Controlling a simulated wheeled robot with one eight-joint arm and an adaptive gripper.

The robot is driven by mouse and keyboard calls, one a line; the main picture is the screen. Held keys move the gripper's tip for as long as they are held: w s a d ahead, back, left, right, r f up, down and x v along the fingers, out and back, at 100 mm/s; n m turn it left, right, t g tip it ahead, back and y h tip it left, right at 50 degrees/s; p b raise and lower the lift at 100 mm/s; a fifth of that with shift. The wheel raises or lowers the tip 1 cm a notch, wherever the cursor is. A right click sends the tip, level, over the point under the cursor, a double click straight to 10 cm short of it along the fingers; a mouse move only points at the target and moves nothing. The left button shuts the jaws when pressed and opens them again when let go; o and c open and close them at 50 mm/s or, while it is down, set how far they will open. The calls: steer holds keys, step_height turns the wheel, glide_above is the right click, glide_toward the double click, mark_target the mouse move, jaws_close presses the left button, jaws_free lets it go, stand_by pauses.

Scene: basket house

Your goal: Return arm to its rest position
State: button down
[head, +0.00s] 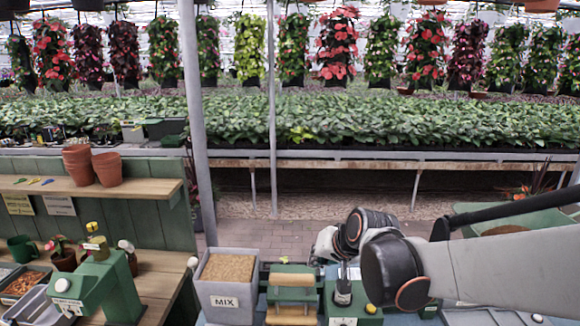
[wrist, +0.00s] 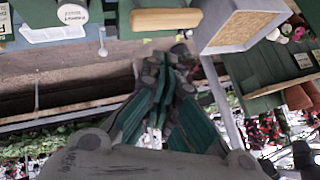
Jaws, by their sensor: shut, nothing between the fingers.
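My arm (head: 500,270) reaches in from the right in the head view. Its wrist end bends down over the bench, and my gripper (head: 325,245) hangs above the green fixtures, partly hidden by the arm's dark joints. In the wrist view, which looks upside down, the gripper's teal and grey fingers (wrist: 179,50) come together. The gripper is shut and empty.
A grey MIX bin (head: 226,280) of brown soil stands left of the gripper; it also shows in the wrist view (wrist: 240,28). A green dispenser (head: 95,285) is farther left. Terracotta pots (head: 107,169) sit on a shelf. A metal post (head: 196,120) rises behind the bench.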

steer(key=s+d+f+h+b, duration=0.1)
steer(key=s+d, duration=0.3)
steer(key=s, duration=0.4)
steer(key=s+d+f+n+h+b, duration=0.1)
steer(key=s+d+f+b, duration=0.2)
steer(key=s, duration=0.5)
steer(key=s+d+f+h+b, duration=0.2)
steer(key=s+d+b, duration=0.2)
steer(key=s, duration=0.5)
steer(key=shift+d+f+n+g, duration=0.3)
steer(key=shift+d+f, duration=0.1)
steer(key=shift+d, duration=0.75)
